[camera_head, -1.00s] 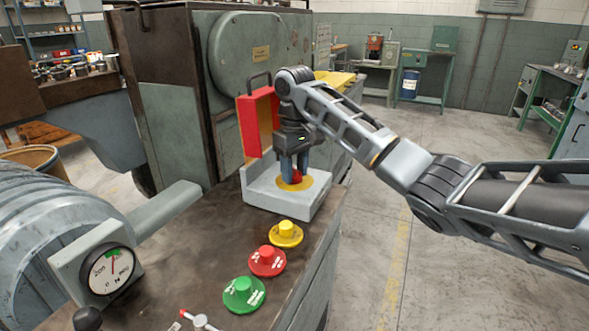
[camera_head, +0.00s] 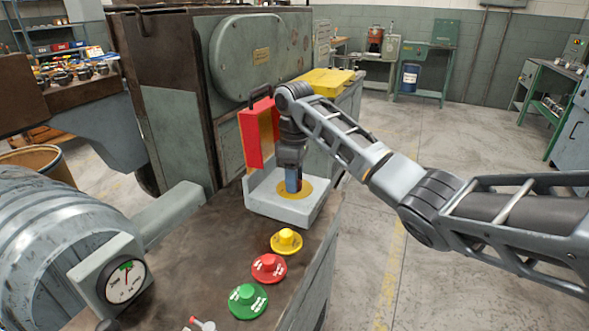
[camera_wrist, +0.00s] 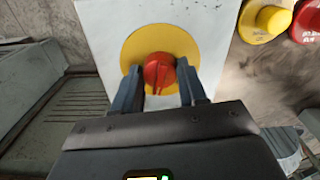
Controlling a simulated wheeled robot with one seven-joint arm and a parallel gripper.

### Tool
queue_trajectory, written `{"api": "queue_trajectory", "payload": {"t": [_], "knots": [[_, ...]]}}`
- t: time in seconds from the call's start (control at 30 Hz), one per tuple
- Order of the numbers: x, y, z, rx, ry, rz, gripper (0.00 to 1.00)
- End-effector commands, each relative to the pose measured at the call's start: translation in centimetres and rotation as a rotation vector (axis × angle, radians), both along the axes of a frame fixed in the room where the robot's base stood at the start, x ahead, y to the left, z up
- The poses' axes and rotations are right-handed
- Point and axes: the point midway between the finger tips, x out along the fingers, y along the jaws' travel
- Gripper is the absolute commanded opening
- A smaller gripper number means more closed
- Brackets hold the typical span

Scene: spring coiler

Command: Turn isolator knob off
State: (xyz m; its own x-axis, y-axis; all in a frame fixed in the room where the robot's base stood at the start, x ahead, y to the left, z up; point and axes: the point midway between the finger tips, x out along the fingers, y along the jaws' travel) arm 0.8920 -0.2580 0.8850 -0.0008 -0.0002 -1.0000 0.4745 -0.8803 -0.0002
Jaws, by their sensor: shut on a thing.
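The isolator knob (camera_wrist: 158,72) is red and round, with a dark line across its face. It sits on a yellow disc (camera_wrist: 190,45) on a pale grey box (camera_wrist: 98,25). My gripper (camera_wrist: 159,84) has one finger on each side of the knob and is shut on it. In the head view my gripper (camera_head: 292,188) points down over the yellow disc (camera_head: 308,187) and hides the knob. The grey box (camera_head: 290,212) sits on the bench top there.
A red cover (camera_head: 251,138) with a handle stands upright at the box's rear left. Yellow (camera_head: 286,241), red (camera_head: 268,268) and green (camera_head: 247,300) buttons line the bench in front. A dial (camera_head: 124,281) is at lower left.

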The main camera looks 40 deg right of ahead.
Motion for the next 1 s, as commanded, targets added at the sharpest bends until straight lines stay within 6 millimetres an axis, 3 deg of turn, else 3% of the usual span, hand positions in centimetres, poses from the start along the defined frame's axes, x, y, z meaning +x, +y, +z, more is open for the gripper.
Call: {"api": "queue_trajectory", "payload": {"t": [1.0], "knots": [[0.00,0.06,0.06,0.002,0.000,0.899,0.11]]}}
